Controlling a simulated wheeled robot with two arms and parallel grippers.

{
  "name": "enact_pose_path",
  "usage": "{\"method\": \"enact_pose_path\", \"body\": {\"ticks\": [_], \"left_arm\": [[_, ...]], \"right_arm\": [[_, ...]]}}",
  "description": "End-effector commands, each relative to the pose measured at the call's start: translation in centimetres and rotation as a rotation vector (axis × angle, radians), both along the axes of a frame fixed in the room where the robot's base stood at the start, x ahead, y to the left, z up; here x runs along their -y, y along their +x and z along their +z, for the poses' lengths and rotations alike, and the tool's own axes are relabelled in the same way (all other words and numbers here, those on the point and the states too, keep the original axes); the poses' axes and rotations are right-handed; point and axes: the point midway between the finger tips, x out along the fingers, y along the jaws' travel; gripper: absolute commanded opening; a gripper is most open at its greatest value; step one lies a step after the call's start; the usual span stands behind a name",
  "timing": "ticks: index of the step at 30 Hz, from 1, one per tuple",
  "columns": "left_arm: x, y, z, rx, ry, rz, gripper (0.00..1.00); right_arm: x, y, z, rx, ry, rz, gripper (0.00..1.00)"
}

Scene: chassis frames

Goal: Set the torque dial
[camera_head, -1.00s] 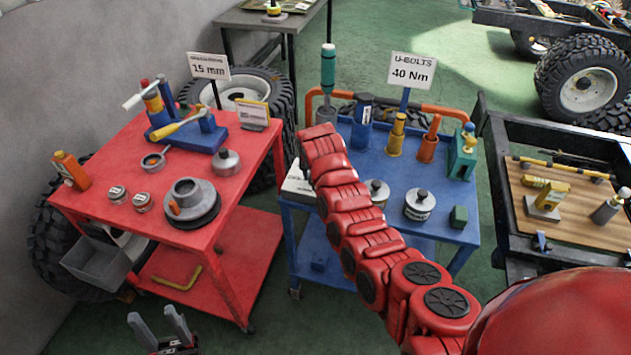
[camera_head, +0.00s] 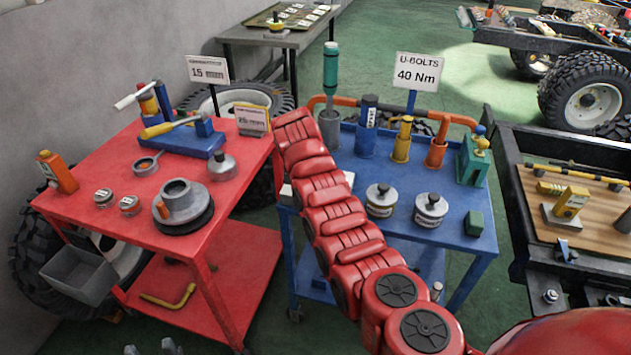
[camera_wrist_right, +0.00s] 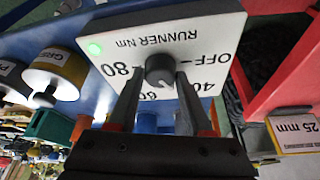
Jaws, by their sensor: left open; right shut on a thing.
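The white dial box (camera_wrist_right: 190,40), marked RUNNER Nm with OFF, 40, 60 and 80, fills the right wrist view. Its lit green lamp (camera_wrist_right: 94,49) is near one corner. My right gripper (camera_wrist_right: 160,82) is shut on the dark round knob (camera_wrist_right: 160,70); I cannot tell which mark the knob points at. In the head view my red right arm covers most of the box and its gripper. A sign reading U-BOLTS 40 Nm (camera_head: 418,72) stands at the blue cart (camera_head: 455,232). My left gripper (camera_head: 150,346) is open and empty at the bottom edge, mostly cut off.
The red cart (camera_head: 90,205) at left holds a vise, a bottle and metal parts. A dark-framed bench (camera_head: 515,200) stands at right.

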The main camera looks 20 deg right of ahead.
Motion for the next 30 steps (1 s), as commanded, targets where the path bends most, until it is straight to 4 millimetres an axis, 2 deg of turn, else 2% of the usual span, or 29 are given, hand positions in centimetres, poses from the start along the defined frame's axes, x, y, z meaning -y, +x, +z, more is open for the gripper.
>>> {"method": "enact_pose_path", "body": {"ticks": [9, 10, 15, 25, 30], "left_arm": [[0.0, 0.0, 0.0, 0.000, 0.000, 0.000, 0.50], [0.0, 0.0, 0.0, 0.000, 0.000, 0.000, 0.50], [0.0, 0.0, 0.0, 0.000, 0.000, 0.000, 0.50], [0.0, 0.0, -0.1, 0.000, 0.000, 0.000, 0.50], [0.0, 0.0, -0.4, 0.000, 0.000, 0.000, 0.50]], "right_arm": [[0.0, 0.0, 0.0, 0.001, 0.000, 0.000, 0.00], [0.0, 0.0, 0.0, 0.001, 0.001, 0.000, 0.52], [0.0, 0.0, 0.0, 0.000, 0.000, 0.000, 0.80], [-0.1, 0.0, 0.2, 0.001, 0.000, 0.000, 0.80], [-0.7, -0.5, 2.0, 0.002, 0.000, 0.002, 0.80]]}}
